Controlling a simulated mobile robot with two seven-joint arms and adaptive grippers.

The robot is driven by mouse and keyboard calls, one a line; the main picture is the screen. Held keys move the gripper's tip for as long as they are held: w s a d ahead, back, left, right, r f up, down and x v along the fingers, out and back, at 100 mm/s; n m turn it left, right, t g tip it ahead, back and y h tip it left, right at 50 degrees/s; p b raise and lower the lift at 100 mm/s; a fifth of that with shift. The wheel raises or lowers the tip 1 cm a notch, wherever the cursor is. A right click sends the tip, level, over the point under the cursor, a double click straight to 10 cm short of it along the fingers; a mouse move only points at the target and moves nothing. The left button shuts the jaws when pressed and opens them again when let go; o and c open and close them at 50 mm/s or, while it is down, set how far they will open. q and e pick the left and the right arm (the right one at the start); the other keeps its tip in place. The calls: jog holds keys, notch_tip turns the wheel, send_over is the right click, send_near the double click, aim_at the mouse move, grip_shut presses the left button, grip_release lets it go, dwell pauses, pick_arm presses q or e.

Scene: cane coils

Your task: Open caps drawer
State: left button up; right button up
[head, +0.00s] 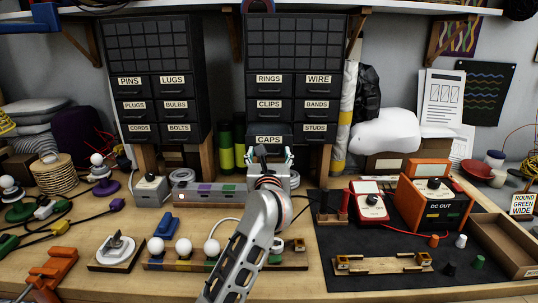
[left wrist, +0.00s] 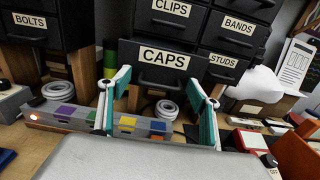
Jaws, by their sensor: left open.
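The caps drawer (head: 268,139) is the bottom left drawer of the right black cabinet. Its front looks larger and lower than the neighbouring studs drawer (head: 315,128) and stands out from the cabinet face, so it appears partly pulled out. It also shows in the left wrist view (left wrist: 163,57), jutting past the drawers around it. My left gripper (head: 270,156) is open just in front of and below the caps label. In the left wrist view its teal fingers (left wrist: 158,80) are spread on either side of the drawer front's lower part. Contact with the handle is unclear. My right gripper is not in view.
Another black drawer cabinet (head: 157,80) stands to the left. A grey strip with coloured squares (head: 205,193) lies below the drawers. White bulbs on a wooden board (head: 183,246) lie near my left arm. A red meter (head: 369,203) and an orange power supply (head: 432,195) stand to the right.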

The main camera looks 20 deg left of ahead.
pick_arm(q)
jog(key=v, duration=0.7)
jog(key=shift+s, duration=0.25)
jog(key=shift+d, duration=0.1)
